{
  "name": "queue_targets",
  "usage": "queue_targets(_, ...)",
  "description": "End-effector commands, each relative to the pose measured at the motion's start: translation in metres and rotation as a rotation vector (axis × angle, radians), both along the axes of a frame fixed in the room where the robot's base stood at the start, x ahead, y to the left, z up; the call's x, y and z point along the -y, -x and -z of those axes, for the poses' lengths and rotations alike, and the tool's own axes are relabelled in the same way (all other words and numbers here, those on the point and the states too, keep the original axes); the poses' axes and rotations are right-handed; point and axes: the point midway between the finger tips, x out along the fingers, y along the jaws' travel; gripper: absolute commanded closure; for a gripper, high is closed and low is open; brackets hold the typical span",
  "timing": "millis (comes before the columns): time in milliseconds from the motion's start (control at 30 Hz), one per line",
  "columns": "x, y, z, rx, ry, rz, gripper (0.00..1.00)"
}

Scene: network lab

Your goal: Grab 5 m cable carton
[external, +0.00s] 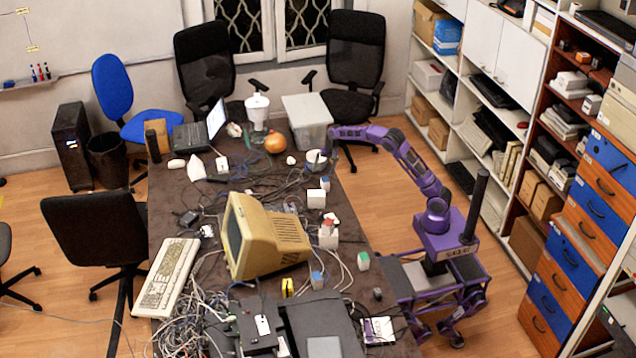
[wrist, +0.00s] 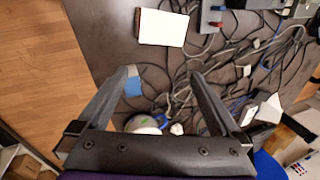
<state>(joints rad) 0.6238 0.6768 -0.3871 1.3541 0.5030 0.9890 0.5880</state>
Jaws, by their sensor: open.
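Several small white cartons with coloured faces stand on the dark table; no label is readable, so I cannot tell which is the 5 m cable carton. A blue-marked carton (external: 325,183) stands near my gripper (external: 326,161). In the wrist view a blue-and-grey patch, probably this carton (wrist: 133,86), shows at the left fingertip, partly hidden by the finger. My gripper (wrist: 160,74) is open and empty, pointing down over the table. A plain white carton (external: 316,199) lies close by; it also shows in the wrist view (wrist: 163,27). Red (external: 328,229), blue (external: 317,280) and green-marked (external: 363,261) cartons stand nearer the camera.
Tangled cables (external: 232,288) cover much of the table. A yellowed monitor (external: 270,240) and a keyboard (external: 166,277) stand left. A round white item (wrist: 145,124) lies below the jaws.

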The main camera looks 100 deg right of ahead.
Motion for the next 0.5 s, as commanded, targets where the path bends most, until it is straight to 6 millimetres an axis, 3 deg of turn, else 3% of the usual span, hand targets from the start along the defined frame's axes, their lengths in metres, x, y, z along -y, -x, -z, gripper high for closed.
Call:
queue_targets(33, 0.010, 0.024, 0.022, 0.029, -0.101, 0.098, 0.00)
queue_targets(200, 0.024, 0.076, 0.067, 0.189, -0.421, 0.401, 0.00)
queue_targets(333, 0.040, 0.114, 0.087, 0.353, -0.644, 0.634, 0.00)
queue_targets(500, 0.066, 0.158, 0.095, 0.586, -0.866, 0.885, 0.00)
